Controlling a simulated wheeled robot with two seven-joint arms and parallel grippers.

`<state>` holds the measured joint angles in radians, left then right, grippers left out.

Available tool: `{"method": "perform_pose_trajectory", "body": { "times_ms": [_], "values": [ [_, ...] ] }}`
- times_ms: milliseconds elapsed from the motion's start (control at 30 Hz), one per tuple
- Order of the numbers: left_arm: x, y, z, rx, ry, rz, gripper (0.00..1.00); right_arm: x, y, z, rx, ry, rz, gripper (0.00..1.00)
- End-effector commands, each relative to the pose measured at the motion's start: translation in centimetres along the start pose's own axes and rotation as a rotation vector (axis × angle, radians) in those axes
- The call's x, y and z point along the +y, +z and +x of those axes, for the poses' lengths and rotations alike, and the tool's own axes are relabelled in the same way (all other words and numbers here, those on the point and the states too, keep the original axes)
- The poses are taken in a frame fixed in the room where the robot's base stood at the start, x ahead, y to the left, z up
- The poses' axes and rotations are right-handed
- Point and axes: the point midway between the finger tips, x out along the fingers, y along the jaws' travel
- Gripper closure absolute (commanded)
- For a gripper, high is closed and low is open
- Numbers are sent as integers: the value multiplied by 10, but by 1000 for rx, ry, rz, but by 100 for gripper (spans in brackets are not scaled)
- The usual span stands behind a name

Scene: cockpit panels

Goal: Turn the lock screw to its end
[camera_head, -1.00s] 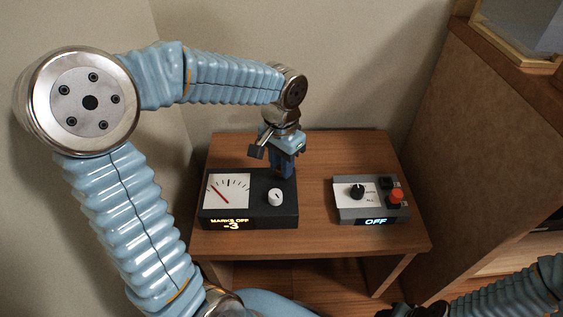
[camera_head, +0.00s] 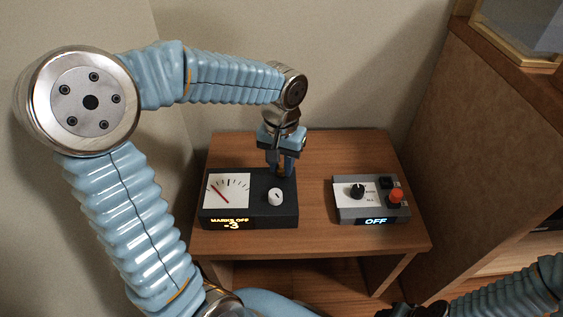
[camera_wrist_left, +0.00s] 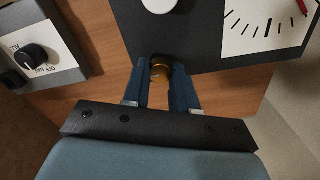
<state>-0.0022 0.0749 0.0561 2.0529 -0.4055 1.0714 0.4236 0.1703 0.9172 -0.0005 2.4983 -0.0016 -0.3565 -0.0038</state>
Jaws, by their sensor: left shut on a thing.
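The dark meter box (camera_head: 255,212) stands on the table's left part, with a white dial face (camera_head: 227,190), a white knob (camera_head: 275,197) and a lit display (camera_head: 231,224) reading "MARKS OFF -3". The red needle points to the upper left of the dial in the head view. My left gripper (camera_head: 283,172) points down at the box's back edge. In the left wrist view its blue fingers (camera_wrist_left: 161,75) are shut on the brass-coloured lock screw (camera_wrist_left: 160,73) at the box's edge. The fingers hide much of the screw. My right arm shows at the lower right; its gripper cannot be made out clearly.
A grey box (camera_head: 370,200) with a black knob (camera_head: 357,191), a red button (camera_head: 396,195) and an "OFF" display stands on the table's right. Bare wooden table (camera_head: 316,215) lies between the boxes. A brown cabinet (camera_head: 475,150) rises at the right.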

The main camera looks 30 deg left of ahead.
Motion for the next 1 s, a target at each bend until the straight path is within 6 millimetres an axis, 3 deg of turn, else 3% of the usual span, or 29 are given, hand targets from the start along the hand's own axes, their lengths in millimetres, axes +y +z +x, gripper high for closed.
{"method": "perform_pose_trajectory", "body": {
  "times_ms": [167, 200, 367, 733, 1000],
  "values": [
    [0, 0, 0, 0, 0, 1, 100, 0, 0, 0, 0, 0, 0, 57],
    [0, 0, 0, 0, 0, 1, 70, 0, 0, 0, 0, 0, 0, 57],
    [0, 0, 0, 0, 0, 1, 47, 0, 0, 0, 0, 0, 0, 57],
    [0, 0, -9, 1, 0, 1, 47, -1, 0, -3, 0, 0, 0, 57],
    [0, -1, -70, 5, 1, 1, 47, -4, -1, -16, 4, 3, 1, 57]
  ]
}}
